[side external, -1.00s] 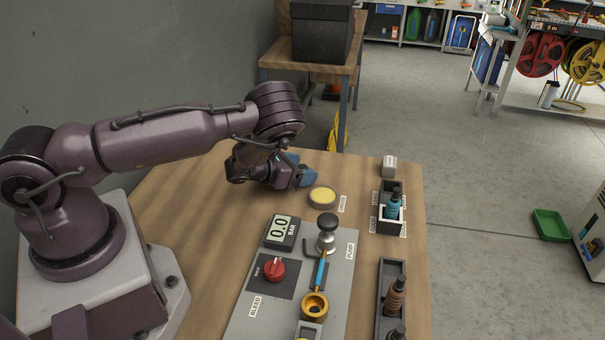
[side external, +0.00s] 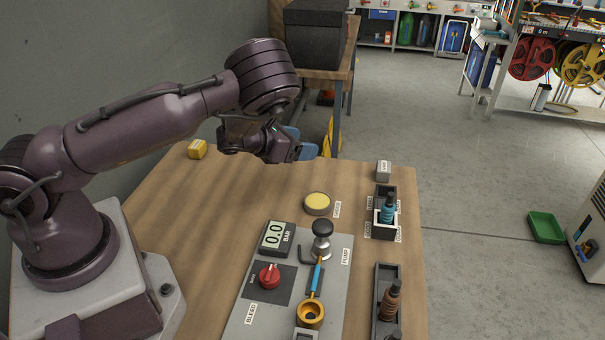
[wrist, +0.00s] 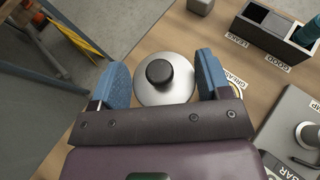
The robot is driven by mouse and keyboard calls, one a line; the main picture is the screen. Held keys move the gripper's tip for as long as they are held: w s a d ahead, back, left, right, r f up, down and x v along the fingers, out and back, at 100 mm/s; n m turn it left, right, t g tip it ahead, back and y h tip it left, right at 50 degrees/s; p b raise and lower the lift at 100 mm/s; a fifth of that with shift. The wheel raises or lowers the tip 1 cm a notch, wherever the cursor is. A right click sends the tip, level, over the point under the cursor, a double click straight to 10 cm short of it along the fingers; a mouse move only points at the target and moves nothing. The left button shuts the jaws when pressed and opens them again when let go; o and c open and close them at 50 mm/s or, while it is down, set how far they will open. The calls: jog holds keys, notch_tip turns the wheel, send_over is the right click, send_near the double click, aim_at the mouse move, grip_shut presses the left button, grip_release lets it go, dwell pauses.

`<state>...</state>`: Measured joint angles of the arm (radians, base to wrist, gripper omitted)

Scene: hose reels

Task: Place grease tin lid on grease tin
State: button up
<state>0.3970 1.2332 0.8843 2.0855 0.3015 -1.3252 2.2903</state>
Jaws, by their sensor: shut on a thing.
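My gripper (side external: 303,153) is up above the far part of the wooden table, with its blue fingers shut. In the wrist view, my gripper (wrist: 163,70) has the grease tin lid (wrist: 165,95) between its fingers. The lid is a silver disc with a black knob. In the side view the lid is hidden by the gripper. The open grease tin (side external: 318,203), round with yellow grease inside, stands on the table below and to the right of the gripper.
A panel with a gauge (side external: 276,238), red knob (side external: 269,274) and pump (side external: 321,240) lies nearer the camera. A black rack (side external: 385,225) with a blue bottle stands right of the tin. A yellow block (side external: 197,149) lies at the back left.

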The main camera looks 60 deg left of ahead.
jog(key=d, duration=0.9)
send_over(315, 203)
notch_tip(315, 203, down, 4)
jog(key=shift+a+r, duration=0.1)
jog(key=shift+r, duration=0.05)
jog(key=shift+f, duration=2.1)
jog(key=shift+f, duration=0.15)
jog(key=o, duration=0.9)
